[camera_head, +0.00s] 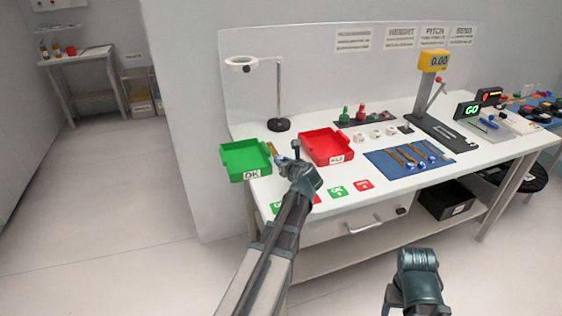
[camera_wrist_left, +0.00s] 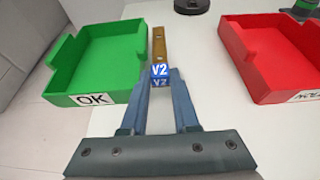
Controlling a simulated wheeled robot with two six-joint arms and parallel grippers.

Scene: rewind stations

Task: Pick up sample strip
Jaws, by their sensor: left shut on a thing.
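My left gripper (camera_head: 283,160) is over the workbench between the green and red trays. In the left wrist view its fingers (camera_wrist_left: 160,84) are shut on the near end of a brown-gold sample strip (camera_wrist_left: 159,45) with a blue V2 label. The strip also shows in the head view (camera_head: 271,149). It points away from the gripper; I cannot tell whether it touches the table. More strips (camera_head: 409,154) lie on a blue mat (camera_head: 384,166) to the right. My right gripper (camera_head: 417,258) hangs in front of the bench; its fingers are not clear.
A green OK tray (camera_head: 245,176) stands left of the gripper and a red tray (camera_head: 327,162) stands right. A lamp stand (camera_head: 280,124) is behind. Small green and red cards lie near the front edge. A gauge (camera_head: 433,61) stands farther right.

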